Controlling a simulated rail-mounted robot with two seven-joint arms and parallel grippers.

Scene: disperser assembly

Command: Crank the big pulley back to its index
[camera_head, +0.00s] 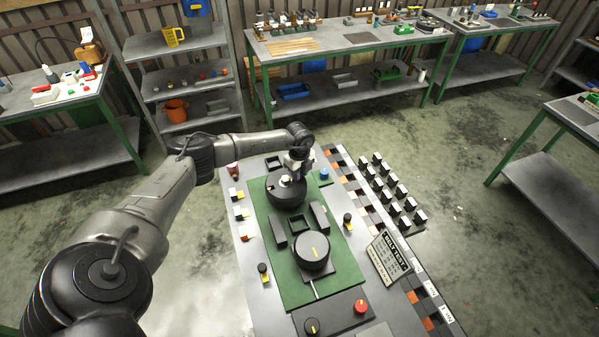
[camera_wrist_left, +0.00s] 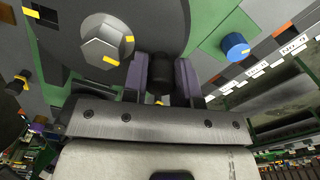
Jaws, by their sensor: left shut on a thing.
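The big pulley (camera_head: 286,192) is a dark round disc at the far end of the green plate (camera_head: 345,268). Its pale hex hub (camera_wrist_left: 100,45) with yellow marks shows in the left wrist view. My left gripper (camera_head: 297,166) is over the far edge of this pulley. In the left wrist view my left gripper (camera_wrist_left: 160,78) has its fingers shut on a black crank handle (camera_wrist_left: 159,68), beside the hub. The pulley's far edge is partly hidden by my gripper. A smaller black pulley (camera_head: 313,252) with a yellow mark sits nearer on the plate. My right gripper is out of view.
A blue knob (camera_head: 323,173) stands right of the big pulley. Dark blocks (camera_head: 319,216) stand between the pulleys. A tilted sign board (camera_head: 388,258) stands at the right, and a red button (camera_head: 361,307) is at the near end.

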